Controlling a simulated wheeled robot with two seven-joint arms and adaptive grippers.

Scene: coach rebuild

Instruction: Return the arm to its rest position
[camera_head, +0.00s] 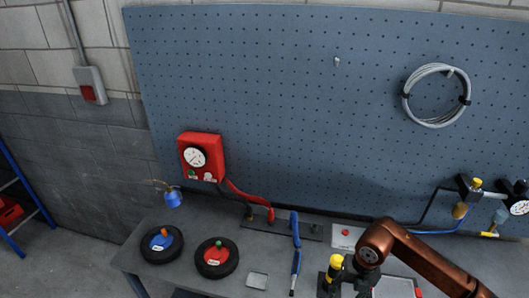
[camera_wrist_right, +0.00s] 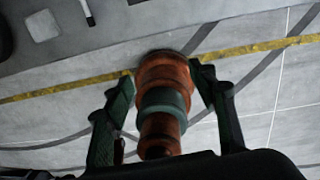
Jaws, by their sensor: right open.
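My right arm (camera_head: 425,260), copper-coloured, comes in from the lower right of the head view and is bent over the right part of the bench. My right gripper (camera_wrist_right: 162,78) shows in the wrist view, with its two dark green fingers spread apart. Grey floor with a yellow line lies beyond them. A copper and dark link of mine shows in the gap, and I see no loose object gripped. My left arm and gripper are not in view.
The bench (camera_head: 190,216) carries a blue-centred black disc (camera_head: 162,244), a red-centred one (camera_head: 217,258), a blue tool (camera_head: 296,252) and a yellow-capped black fitting (camera_head: 335,263), close to my arm. Behind stands a pegboard (camera_head: 300,100) with a red gauge box (camera_head: 203,157) and cable coil (camera_head: 436,96).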

